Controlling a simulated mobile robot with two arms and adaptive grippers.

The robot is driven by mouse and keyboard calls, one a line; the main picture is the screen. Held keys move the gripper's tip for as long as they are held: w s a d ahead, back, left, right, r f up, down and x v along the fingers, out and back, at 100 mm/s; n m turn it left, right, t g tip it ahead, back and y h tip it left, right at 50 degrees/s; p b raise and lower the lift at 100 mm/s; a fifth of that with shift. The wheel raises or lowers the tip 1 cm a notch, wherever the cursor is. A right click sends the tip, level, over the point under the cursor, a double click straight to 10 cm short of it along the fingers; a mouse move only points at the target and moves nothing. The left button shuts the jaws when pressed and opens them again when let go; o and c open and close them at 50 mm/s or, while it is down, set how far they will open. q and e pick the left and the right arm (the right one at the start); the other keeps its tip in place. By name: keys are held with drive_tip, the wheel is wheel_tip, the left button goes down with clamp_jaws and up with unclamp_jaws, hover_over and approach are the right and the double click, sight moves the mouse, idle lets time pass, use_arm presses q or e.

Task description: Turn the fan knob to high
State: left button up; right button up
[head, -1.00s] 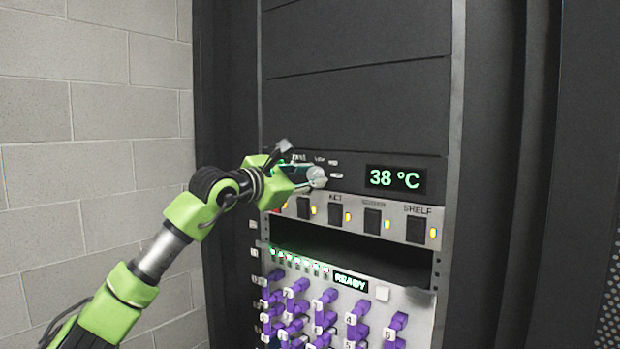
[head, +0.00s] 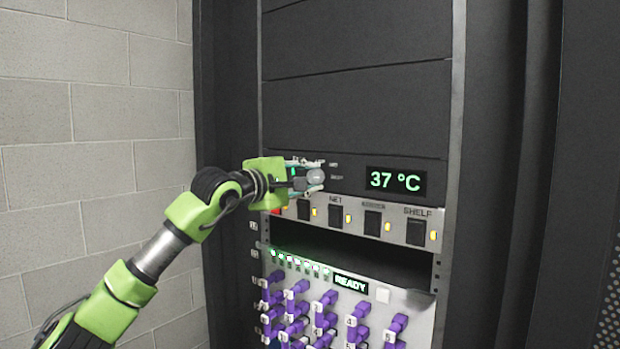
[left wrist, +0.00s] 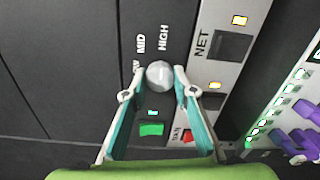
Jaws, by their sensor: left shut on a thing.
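The fan knob (head: 316,177) is a round grey knob on the dark panel, left of the temperature display. In the left wrist view the knob (left wrist: 160,75) sits between both fingertips, with the labels MID (left wrist: 141,44) and HIGH (left wrist: 163,38) beyond it and a LOW label partly hidden by a finger. My left gripper (left wrist: 160,82) is shut on the knob, one finger on each side. It also shows in the head view (head: 313,178), reaching in from the left. I cannot tell which label the knob's mark points to. My right gripper is in neither view.
The display (head: 395,181) reads 37 °C. Below is a light strip with dark switches (head: 336,217) and lit lamps, then an open slot (head: 350,254). Under it is a panel with purple plugs (head: 359,312) and a READY display (head: 350,283). A block wall stands left.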

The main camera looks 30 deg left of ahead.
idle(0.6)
use_arm(q)
drive_tip(key=o, duration=1.1)
drive_tip(key=shift+s+a+r, duration=0.1)
drive_tip(key=shift+s+a, duration=0.05)
drive_tip(key=shift+s, duration=1.85)
drive_tip(key=shift+s+a+r, duration=0.1)
drive_tip(key=shift+s, duration=1.9)
drive_tip(key=shift+s+a, duration=0.15)
drive_tip(key=shift+s, duration=1.85)
